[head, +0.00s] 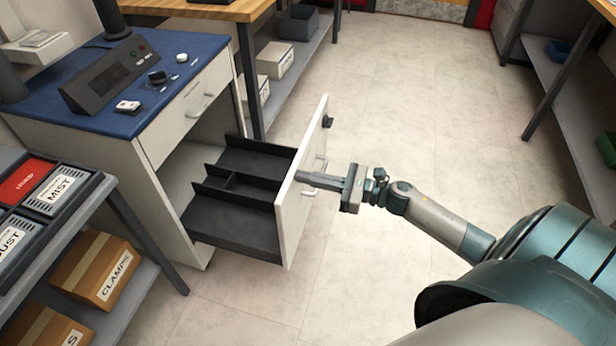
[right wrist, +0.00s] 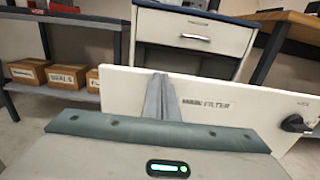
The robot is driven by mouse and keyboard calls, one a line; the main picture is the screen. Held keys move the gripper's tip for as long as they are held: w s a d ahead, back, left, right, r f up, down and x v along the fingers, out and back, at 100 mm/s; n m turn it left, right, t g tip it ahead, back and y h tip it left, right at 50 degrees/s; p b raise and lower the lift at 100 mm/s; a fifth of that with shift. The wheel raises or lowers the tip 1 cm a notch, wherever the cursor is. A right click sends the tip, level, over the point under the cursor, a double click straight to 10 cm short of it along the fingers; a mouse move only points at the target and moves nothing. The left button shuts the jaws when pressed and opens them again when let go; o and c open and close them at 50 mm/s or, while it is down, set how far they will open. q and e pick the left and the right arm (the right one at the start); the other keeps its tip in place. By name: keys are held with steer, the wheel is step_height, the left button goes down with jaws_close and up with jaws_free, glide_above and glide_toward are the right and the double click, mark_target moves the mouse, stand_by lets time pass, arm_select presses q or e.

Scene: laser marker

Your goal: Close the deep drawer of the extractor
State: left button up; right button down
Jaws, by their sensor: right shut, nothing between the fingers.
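The deep drawer (head: 240,205) of the extractor cabinet (head: 172,130) is pulled well out, with its dark divided inside showing in the head view. Its white front panel (head: 300,195) faces right and has a bar handle and a dark knob near the far top corner. My right gripper (head: 305,178) is shut and empty, with its fingertips at the outer face of the panel beside the handle. In the right wrist view the fingers (right wrist: 160,97) stand against or very close to the panel (right wrist: 125,95), left of a printed label. My left gripper is not in view.
A shallow upper drawer (head: 190,110) sits closed above the open one. A grey shelf rack (head: 60,235) with boxes (head: 97,268) stands at the left, near the drawer. A wooden-topped bench (head: 215,10) stands behind. The tiled floor (head: 420,110) right of the drawer is clear.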

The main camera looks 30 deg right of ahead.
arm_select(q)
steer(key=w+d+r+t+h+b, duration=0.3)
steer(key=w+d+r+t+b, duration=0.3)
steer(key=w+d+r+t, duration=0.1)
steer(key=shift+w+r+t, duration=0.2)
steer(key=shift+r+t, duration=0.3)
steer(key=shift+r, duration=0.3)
arm_select(e)
steer(key=x, duration=3.1)
steer(key=shift+a, duration=0.2)
steer(key=shift+d+f, duration=0.1)
